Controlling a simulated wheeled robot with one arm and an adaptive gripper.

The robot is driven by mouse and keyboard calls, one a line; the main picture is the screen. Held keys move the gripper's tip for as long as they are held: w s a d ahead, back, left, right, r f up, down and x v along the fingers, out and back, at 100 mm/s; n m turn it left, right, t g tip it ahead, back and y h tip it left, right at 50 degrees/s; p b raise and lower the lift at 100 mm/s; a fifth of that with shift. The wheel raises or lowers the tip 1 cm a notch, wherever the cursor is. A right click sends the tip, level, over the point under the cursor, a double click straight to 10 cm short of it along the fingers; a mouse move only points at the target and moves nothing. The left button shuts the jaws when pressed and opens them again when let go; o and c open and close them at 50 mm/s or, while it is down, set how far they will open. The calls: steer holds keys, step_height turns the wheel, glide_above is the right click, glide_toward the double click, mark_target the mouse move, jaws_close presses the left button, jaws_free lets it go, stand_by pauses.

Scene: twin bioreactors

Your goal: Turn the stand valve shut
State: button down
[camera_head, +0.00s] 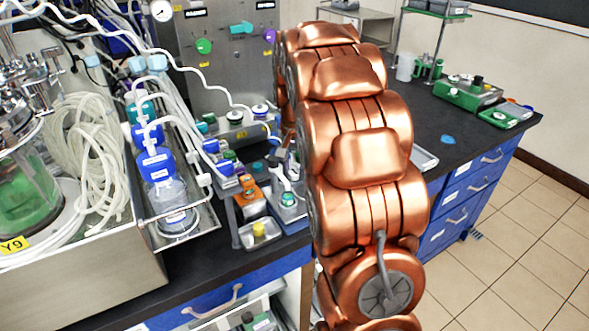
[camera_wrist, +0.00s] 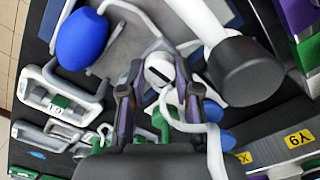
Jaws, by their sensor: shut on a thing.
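In the wrist view, my gripper (camera_wrist: 159,68) has its two dark fingers on either side of a white round knob with a dark slot (camera_wrist: 157,75), and is shut on it. This knob appears to be the stand valve's handle. A white tube curves beside the right finger. In the head view my copper arm covers much of the middle, and I cannot make out the knob or the grip there clearly.
In the wrist view, a dark cylinder (camera_wrist: 247,71) on a white pipe is close right of my gripper, and a blue bulb (camera_wrist: 82,39) is at upper left. In the head view, a steel tray (camera_head: 147,213) with tubing stands left; a green box (camera_head: 467,93) sits on the right bench.

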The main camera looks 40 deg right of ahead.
mark_target(294, 171)
stand_by(0.5)
steer(key=c, duration=0.8)
jaws_free()
steer(key=shift+r, duration=0.1)
steer(key=shift+r, duration=5.9)
